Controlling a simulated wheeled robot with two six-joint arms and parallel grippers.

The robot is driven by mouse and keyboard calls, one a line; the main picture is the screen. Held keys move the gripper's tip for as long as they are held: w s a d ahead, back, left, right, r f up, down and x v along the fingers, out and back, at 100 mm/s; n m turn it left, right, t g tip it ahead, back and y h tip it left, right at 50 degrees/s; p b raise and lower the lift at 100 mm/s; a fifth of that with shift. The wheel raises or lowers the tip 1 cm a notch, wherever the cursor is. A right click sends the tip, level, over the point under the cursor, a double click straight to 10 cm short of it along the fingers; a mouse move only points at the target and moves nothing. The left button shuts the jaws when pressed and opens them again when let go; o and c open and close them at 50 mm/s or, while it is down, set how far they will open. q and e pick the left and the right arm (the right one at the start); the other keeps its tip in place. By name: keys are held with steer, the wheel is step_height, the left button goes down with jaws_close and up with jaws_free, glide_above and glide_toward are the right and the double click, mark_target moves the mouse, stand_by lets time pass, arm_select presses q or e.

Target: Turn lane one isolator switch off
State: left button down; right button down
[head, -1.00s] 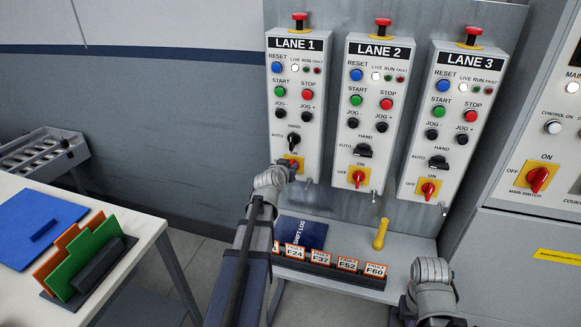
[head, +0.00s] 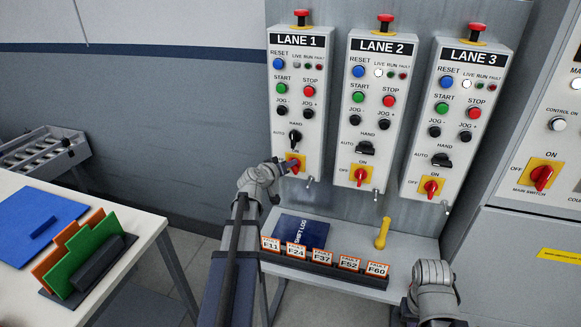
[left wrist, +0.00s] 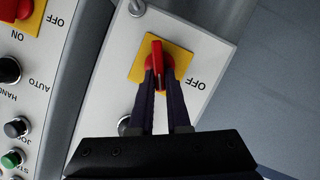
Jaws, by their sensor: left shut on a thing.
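The lane 1 panel (head: 311,120) stands at the left of three lane panels. Its isolator switch, a red handle on a yellow plate (head: 303,160), sits low on it, partly hidden by my left gripper (head: 288,166). In the left wrist view the red handle (left wrist: 157,60) stands between the two dark fingertips (left wrist: 158,80) of my left gripper, shut on it. An OFF label (left wrist: 196,85) shows upside down to its right; ON is hidden there. The lane 1 live lamp (head: 296,66) looks grey and unlit. Only part of my right arm shows, at lower right.
The lane 2 (head: 374,120) and lane 3 (head: 455,130) panels stand to the right, their live lamps white. A main switch (head: 541,177) is at far right. Below are a shelf with a shift log (head: 301,228), fault cards (head: 320,256) and a yellow-handled object (head: 383,233).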

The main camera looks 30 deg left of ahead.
arm_select(q)
steer(key=shift+s+a+f+n+t+h+b, duration=0.25)
steer(key=shift+n+t+h+b, duration=0.35)
steer(key=shift+n+b, duration=0.9)
steer(key=shift+w+a+f+n+t+h+b, duration=0.15)
steer(key=shift+f+n+t+h+b, duration=0.4)
steer(key=shift+n+b, duration=1)
steer(key=shift+s+a+f+n+t+h+b, duration=0.15)
steer(key=shift+n+t+h+b, duration=0.4)
steer(key=shift+n+b, duration=0.95)
steer(key=shift+w+d+n, duration=0.1)
steer(key=shift+n, duration=0.25)
steer(key=c, duration=0.9)
jaws_free()
steer(key=s, duration=0.2)
steer(key=s+a, duration=0.1)
steer(key=s, duration=0.4)
steer(key=shift+s+a, duration=0.15)
steer(key=shift+s, duration=0.2)
